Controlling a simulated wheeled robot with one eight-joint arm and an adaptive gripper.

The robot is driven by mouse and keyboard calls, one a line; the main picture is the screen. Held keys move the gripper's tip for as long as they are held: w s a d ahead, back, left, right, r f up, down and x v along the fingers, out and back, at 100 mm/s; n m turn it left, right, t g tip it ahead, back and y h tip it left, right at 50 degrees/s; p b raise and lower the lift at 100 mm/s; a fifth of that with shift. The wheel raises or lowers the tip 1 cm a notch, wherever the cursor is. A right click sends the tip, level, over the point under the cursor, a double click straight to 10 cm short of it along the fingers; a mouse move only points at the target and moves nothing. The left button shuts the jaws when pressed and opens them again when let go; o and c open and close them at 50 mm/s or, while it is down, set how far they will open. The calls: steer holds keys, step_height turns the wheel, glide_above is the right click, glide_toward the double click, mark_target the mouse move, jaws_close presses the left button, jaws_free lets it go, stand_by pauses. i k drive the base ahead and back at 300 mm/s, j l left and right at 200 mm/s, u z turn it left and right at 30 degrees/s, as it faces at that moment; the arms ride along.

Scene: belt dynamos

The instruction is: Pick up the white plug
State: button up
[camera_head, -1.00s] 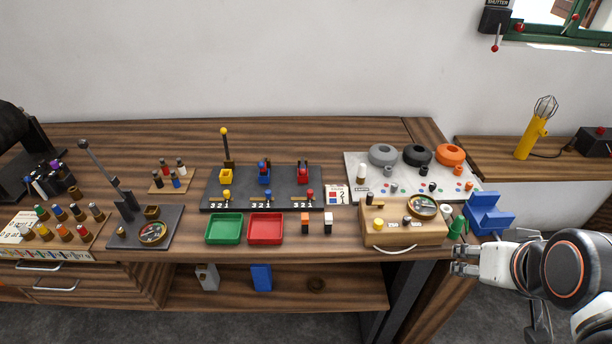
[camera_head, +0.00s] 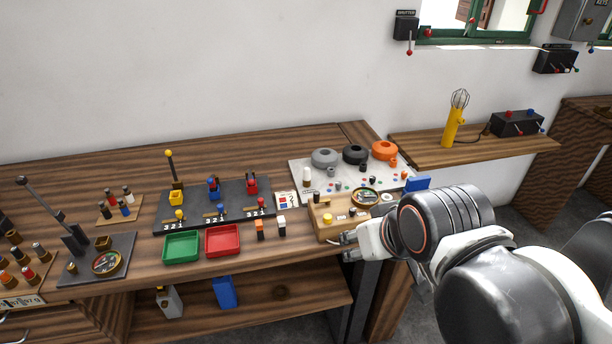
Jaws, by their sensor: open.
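A small block-shaped plug with a white top and dark lower part (camera_head: 281,225) stands on the bench, right of a similar orange and dark plug (camera_head: 260,228). I take it for the white plug. My gripper (camera_head: 347,246) is open and empty at the bench's front edge. It is to the right of the white plug and apart from it, by the lower right corner of a wooden dial box (camera_head: 328,232). My arm hides part of the bench's right end.
A red tray (camera_head: 207,243) and a green tray (camera_head: 165,249) lie left of the plugs. Behind them is a dark panel (camera_head: 200,220) with small levers. A pale board (camera_head: 297,180) with a white cylinder (camera_head: 307,176) and grey, black and orange rings stands behind the box.

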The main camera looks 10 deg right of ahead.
mark_target(307, 177)
steer(key=i, duration=0.95)
